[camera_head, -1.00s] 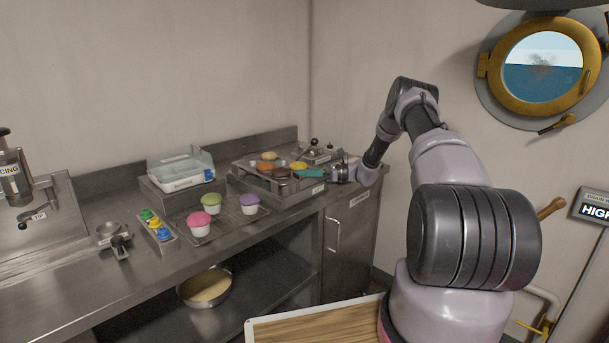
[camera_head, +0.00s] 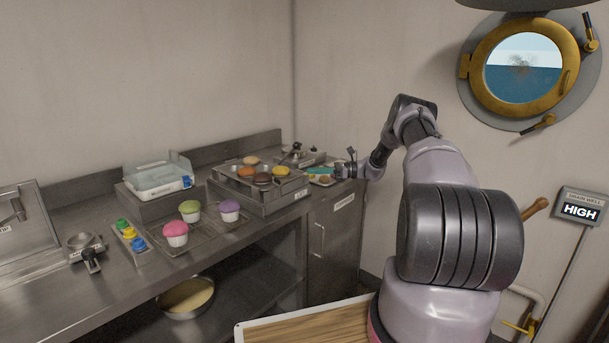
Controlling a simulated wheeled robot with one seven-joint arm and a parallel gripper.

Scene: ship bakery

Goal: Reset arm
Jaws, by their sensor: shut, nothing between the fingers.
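My gripper (camera_head: 345,167) is at the far right end of the steel counter, low beside the stove-like unit with the muffin tin. It is small in view, and its fingers are shut with nothing held between them. A flat teal piece (camera_head: 319,170) shows just left of the fingers. I cannot tell whether it is apart from the gripper or touching it. My arm reaches from the lower right, up to a bent elbow, then down to the counter end.
The muffin tin (camera_head: 262,178) holds several coloured rounds. A small tray (camera_head: 322,181) lies below the teal piece. Pink (camera_head: 176,232), green (camera_head: 189,209) and purple (camera_head: 229,209) cupcakes stand on a rack. A clear-lidded box (camera_head: 158,176) stands behind. A wood-topped board (camera_head: 308,325) is in front.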

